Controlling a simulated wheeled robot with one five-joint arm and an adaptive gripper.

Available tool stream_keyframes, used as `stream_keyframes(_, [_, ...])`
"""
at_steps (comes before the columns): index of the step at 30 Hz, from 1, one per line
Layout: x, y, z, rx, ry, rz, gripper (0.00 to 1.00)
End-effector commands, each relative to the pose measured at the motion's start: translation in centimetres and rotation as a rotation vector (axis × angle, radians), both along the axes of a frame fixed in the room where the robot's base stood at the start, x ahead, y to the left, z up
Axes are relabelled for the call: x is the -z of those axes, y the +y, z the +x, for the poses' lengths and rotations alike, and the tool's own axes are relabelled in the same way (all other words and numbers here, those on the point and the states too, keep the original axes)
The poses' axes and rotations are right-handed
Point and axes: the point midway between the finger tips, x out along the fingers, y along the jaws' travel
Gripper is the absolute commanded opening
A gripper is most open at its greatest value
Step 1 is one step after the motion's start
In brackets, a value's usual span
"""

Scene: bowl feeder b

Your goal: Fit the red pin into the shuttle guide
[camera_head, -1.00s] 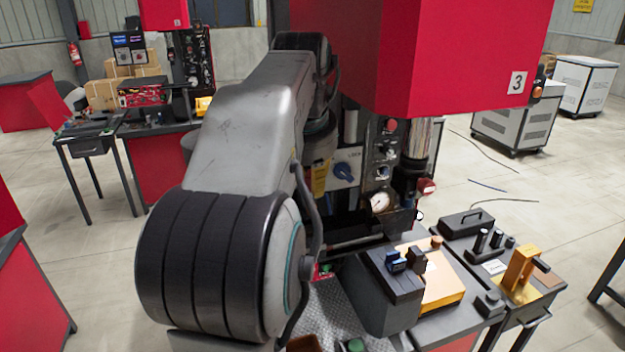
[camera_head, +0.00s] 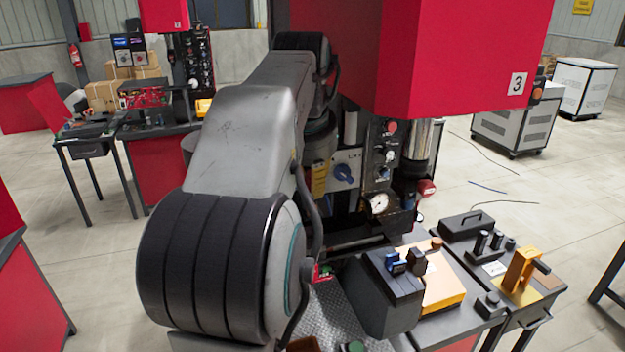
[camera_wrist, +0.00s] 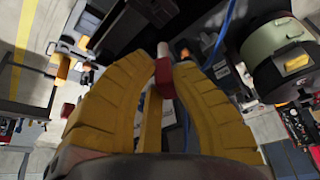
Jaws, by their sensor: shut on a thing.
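My gripper (camera_wrist: 166,74) shows in the wrist view, with two yellow ribbed fingers closed at their tips on the red pin (camera_wrist: 163,80). The pin is a short red piece with a pale end pointing towards the top of the picture. It looks roughly in line with the fingers. Dark blocks lie beyond the tips, but I cannot tell which part is the shuttle guide, or whether the pin touches anything. In the head view my own arm hides the gripper and the pin.
A press with a red housing (camera_head: 460,60) stands ahead, with a gauge (camera_head: 379,204) and knobs below it. Open floor lies further right.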

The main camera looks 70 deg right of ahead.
Motion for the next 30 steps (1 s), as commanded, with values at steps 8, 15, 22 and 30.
stream_keyframes(8, [1.0, 0.0, 0.0, 0.0, 0.0, -0.001, 0.0])
stream_keyframes(15, [1.9, 0.0, 0.0, 0.0, 0.0, -0.001, 0.0])
stream_keyframes(22, [2.7, 0.0, 0.0, 0.0, 0.0, -0.001, 0.0])
stream_keyframes(30, [3.6, 0.0, 0.0, 0.0, 0.0, 0.0, 0.0])
